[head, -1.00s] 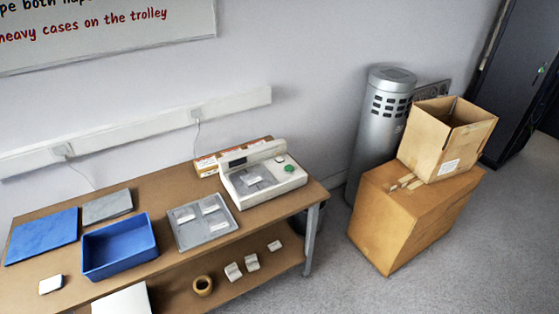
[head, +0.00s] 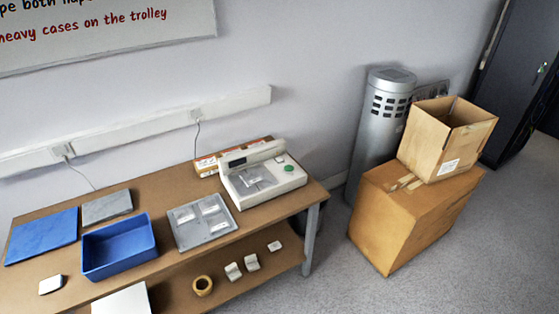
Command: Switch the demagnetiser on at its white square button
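A white bench device (head: 264,187), which looks like the demagnetiser, stands at the right end of the wooden table. It has a grey top plate (head: 252,177) with a small pale piece on it, and a raised back with a dark strip. A round green button (head: 289,169) is on its right side. A small pale spot (head: 279,159) sits just behind the green button; it may be the white square button, but it is too small to tell. Neither of my grippers is in view.
The wooden table (head: 160,253) also bears a grey tray (head: 187,237) with several pale pieces, a blue bin (head: 119,267), a blue mat (head: 41,236) and a grey slab (head: 107,207). Right of the table stand a large carton (head: 408,233), an open box (head: 432,152) and a grey cylinder (head: 370,140).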

